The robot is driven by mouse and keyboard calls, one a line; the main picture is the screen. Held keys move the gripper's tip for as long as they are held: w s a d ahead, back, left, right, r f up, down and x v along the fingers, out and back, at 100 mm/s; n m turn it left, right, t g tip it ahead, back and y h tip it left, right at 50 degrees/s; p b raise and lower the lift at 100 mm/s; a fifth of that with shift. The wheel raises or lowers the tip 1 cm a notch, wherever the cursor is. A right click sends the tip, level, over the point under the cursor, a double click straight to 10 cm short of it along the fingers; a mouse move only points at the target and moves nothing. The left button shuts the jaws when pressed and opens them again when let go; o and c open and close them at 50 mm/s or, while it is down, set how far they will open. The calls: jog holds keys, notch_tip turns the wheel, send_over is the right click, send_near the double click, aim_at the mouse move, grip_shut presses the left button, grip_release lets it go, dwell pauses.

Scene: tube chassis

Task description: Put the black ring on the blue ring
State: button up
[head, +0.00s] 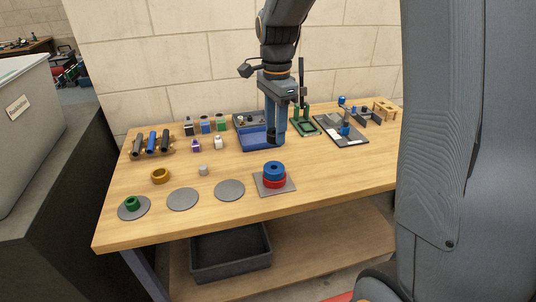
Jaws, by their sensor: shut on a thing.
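The blue ring (273,167) lies on top of a red ring (274,182), on a grey square plate (290,186) near the front of the wooden table. My gripper (276,139) points down above and slightly behind the stack, apart from it. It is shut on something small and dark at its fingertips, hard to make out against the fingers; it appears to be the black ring. No other black ring shows on the table.
Grey discs (182,199) lie left of the stack, one under a green ring (131,203). A yellow ring (160,176) and a small grey piece (203,170) lie behind them. A blue tray (258,139), a green stand (304,124) and a dark board (335,128) stand farther back.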

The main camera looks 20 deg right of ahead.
jog(key=f+p, duration=0.1)
jog(key=f, duration=0.3)
jog(key=f+p, duration=0.1)
jog(key=f, duration=0.4)
jog(key=shift+w+f, duration=0.2)
jog(key=shift+f, duration=0.05)
jog(key=shift+f, duration=0.2)
jog(key=o, duration=1.1)
